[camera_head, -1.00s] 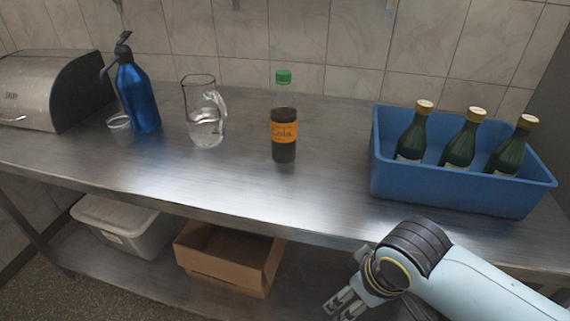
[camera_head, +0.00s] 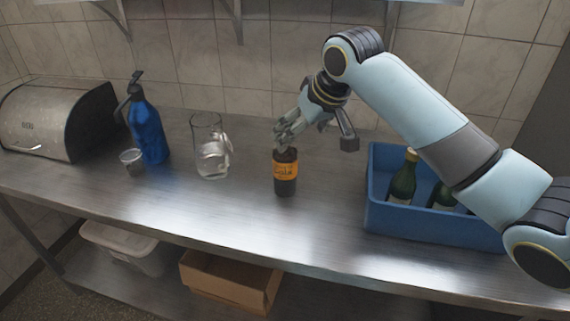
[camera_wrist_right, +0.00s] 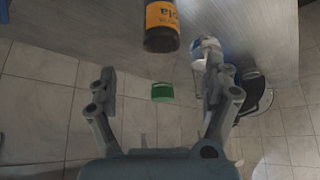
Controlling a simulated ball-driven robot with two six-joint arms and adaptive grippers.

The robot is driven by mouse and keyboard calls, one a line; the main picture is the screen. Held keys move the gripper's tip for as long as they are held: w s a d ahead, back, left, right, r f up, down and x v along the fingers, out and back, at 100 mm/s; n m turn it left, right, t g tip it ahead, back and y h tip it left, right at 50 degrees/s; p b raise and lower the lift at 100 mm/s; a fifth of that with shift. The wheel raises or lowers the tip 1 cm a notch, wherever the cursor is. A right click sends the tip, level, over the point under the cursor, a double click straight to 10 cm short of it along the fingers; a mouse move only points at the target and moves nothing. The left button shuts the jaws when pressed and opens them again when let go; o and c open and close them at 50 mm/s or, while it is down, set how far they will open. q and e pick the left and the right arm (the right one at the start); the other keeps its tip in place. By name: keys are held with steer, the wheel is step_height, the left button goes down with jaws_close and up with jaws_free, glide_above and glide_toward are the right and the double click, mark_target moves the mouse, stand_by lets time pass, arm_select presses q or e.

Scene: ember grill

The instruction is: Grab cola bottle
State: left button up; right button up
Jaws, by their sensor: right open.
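The cola bottle (camera_head: 285,172) stands upright on the steel counter, dark with an orange label. The fingers are open, with no visible contact on the bottle. My left gripper is out of view.
A glass pitcher (camera_head: 209,150) stands left of the bottle, with a blue siphon bottle (camera_head: 148,130) and a small glass (camera_head: 132,161) beyond. A blue crate (camera_head: 425,226) with green bottles (camera_head: 403,180) is at the right. The counter front (camera_head: 215,215) is clear.

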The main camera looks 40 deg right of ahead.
mark_target(285, 158)
steer(key=w+p+x, duration=0.1)
steer(key=x, duration=0.9)
steer(key=shift+w, duration=0.15)
jaws_close()
stand_by(0.4)
steer(key=shift+r, duration=0.2)
